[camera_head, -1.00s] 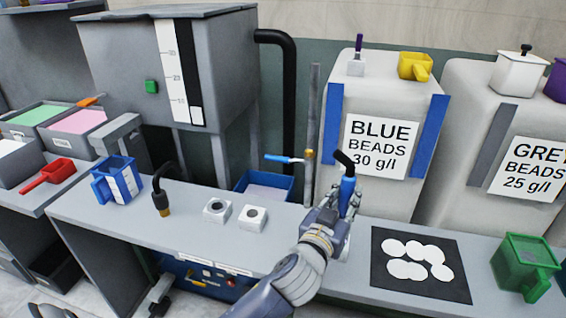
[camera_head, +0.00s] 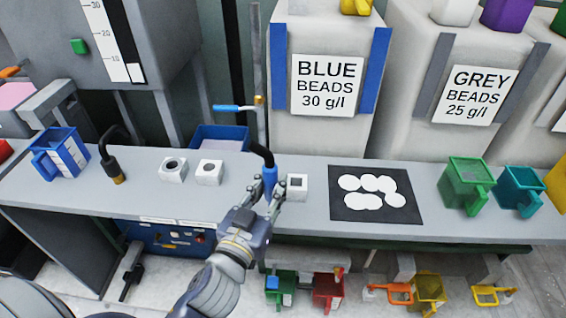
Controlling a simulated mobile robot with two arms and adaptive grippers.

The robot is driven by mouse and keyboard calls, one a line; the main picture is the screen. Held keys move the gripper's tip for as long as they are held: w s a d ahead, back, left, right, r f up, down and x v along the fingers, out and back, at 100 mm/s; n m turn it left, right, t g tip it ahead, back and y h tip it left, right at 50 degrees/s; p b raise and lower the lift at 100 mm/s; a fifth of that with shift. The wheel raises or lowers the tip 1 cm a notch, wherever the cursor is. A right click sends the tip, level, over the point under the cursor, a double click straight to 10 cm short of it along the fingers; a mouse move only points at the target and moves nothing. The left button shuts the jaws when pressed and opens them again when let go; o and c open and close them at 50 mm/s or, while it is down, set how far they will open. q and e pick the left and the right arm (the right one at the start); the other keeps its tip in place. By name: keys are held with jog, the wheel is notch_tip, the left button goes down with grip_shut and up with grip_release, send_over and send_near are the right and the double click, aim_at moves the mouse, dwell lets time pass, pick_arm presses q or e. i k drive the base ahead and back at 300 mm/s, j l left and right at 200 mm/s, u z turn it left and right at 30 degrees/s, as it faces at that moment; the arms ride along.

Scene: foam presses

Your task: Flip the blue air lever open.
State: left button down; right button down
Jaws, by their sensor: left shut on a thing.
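The blue air lever (camera_head: 232,108) lies roughly level, pointing left from a brass fitting (camera_head: 258,100) on the upright grey pipe (camera_head: 259,60) behind the bench. My left gripper (camera_head: 269,200) is shut on a blue nozzle (camera_head: 270,178) with a bent black tube (camera_head: 262,153) at its top. It holds the nozzle roughly upright over the bench, below and slightly right of the lever, apart from it. The fingers partly hide the nozzle's lower end. My right gripper is not in view.
A white block (camera_head: 297,187) with a square hole stands close right of the nozzle. Two white blocks (camera_head: 172,170) (camera_head: 209,172) and another black bent nozzle (camera_head: 113,160) stand left. A blue bin (camera_head: 205,133) sits behind the bench. A black mat (camera_head: 345,213) with white discs lies right.

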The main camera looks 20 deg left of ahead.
aim_at(234, 109)
jog(key=k+j, duration=0.65)
jog(key=u, duration=1.6)
jog(key=k+j, duration=0.05)
